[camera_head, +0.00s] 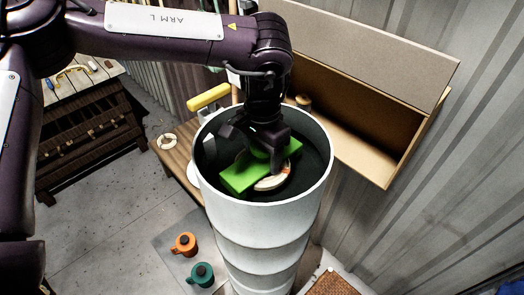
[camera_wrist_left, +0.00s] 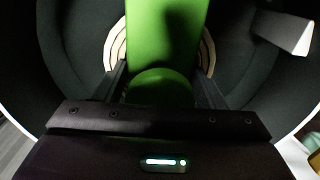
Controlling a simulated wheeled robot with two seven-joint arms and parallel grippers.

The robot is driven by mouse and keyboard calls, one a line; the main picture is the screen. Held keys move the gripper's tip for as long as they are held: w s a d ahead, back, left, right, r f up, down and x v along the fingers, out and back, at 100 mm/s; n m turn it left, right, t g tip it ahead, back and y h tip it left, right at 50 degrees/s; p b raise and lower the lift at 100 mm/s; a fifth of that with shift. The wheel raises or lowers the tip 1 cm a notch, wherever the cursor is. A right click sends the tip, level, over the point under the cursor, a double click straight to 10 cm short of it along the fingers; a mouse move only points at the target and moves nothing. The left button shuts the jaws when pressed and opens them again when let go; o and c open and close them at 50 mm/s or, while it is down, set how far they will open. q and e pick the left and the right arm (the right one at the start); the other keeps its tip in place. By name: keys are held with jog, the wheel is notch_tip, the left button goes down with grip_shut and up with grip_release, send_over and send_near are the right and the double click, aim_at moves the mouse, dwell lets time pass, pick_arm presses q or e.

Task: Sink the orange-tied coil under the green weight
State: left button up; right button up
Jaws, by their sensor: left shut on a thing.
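The green weight (camera_head: 238,180) is a flat green bar with a round knob on top. It is inside the mouth of the white drum (camera_head: 262,225), which has a dark interior. My left gripper (camera_head: 266,160) reaches down into the drum and is shut on the weight's knob, which shows in the left wrist view (camera_wrist_left: 160,88). A pale ringed coil (camera_head: 272,183) lies beneath the weight, sticking out on both sides in the left wrist view (camera_wrist_left: 208,50). I cannot make out its tie colour, or whether weight and coil touch. My right gripper is not in view.
A wooden bench (camera_head: 178,160) with a pale ring (camera_head: 167,141) stands left of the drum. A yellow-handled thing (camera_head: 208,97) is close to the rim. An open cardboard-coloured box (camera_head: 375,150) is behind right. Orange (camera_head: 184,244) and teal (camera_head: 201,275) pots stand below left.

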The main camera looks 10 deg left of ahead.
pick_arm(q)
jog(key=shift+f+b, duration=1.65)
jog(key=shift+f, duration=0.7)
jog(key=shift+r, duration=0.1)
jog(key=o, duration=1.8)
